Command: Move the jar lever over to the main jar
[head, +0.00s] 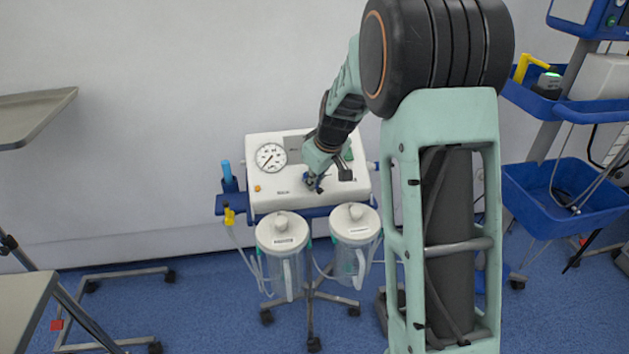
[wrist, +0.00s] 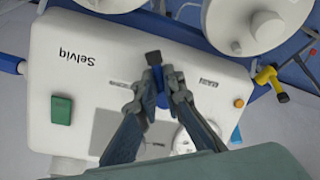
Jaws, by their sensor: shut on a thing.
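The jar lever (wrist: 153,58), blue with a black tip, is on the white front panel of the suction unit (wrist: 60,95). In the wrist view, its tip points up, toward the side with the jars. My gripper (wrist: 160,88) is shut around the lever's blue part, with the black tip showing beyond the fingers. In the head view my gripper (head: 314,183) is at the middle of the panel and mostly hides the lever. Two lidded clear jars hang below the unit, a left jar (head: 276,262) and a right jar (head: 347,262). I cannot read which is the main jar.
A round gauge (head: 271,158) is on the panel's upper left. A green switch (wrist: 61,110) is on the panel too. A yellow-handled part (head: 229,215) sticks out at the unit's left. A cart with blue baskets (head: 560,190) stands at the right.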

